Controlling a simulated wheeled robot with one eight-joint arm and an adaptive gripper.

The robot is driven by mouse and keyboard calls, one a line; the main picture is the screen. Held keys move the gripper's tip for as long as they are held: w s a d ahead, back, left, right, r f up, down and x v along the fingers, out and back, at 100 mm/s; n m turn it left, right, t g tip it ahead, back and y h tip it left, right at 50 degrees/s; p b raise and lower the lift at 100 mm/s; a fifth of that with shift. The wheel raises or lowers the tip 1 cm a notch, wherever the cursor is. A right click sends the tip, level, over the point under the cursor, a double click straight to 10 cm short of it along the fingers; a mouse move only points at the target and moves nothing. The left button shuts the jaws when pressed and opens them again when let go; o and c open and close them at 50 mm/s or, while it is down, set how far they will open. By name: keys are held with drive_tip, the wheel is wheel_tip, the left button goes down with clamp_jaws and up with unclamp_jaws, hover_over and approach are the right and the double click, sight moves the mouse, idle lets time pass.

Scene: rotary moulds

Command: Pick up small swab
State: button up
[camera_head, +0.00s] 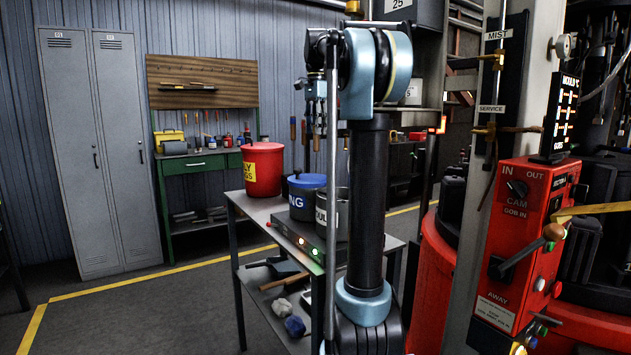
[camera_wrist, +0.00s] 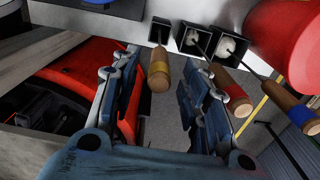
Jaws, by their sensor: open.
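In the wrist view, several wooden-handled swabs stand at black square holders. My gripper (camera_wrist: 162,78) is open, with a blue-grey finger on each side of this handle in the picture. I cannot tell how deep the handle sits between the fingers. A second swab (camera_wrist: 231,95) is just right of the right finger, and a third (camera_wrist: 299,115) is farther right. In the head view my arm hides much of this area.
In the head view, a red bucket (camera_head: 263,170) and a blue-lidded pot (camera_head: 305,195) stand on the grey bench (camera_head: 262,208). A red control box (camera_head: 530,245) stands right of my arm.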

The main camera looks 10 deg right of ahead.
drive_tip(key=shift+c, duration=0.3)
clamp_jaws()
drive_tip(key=shift+r, duration=0.1)
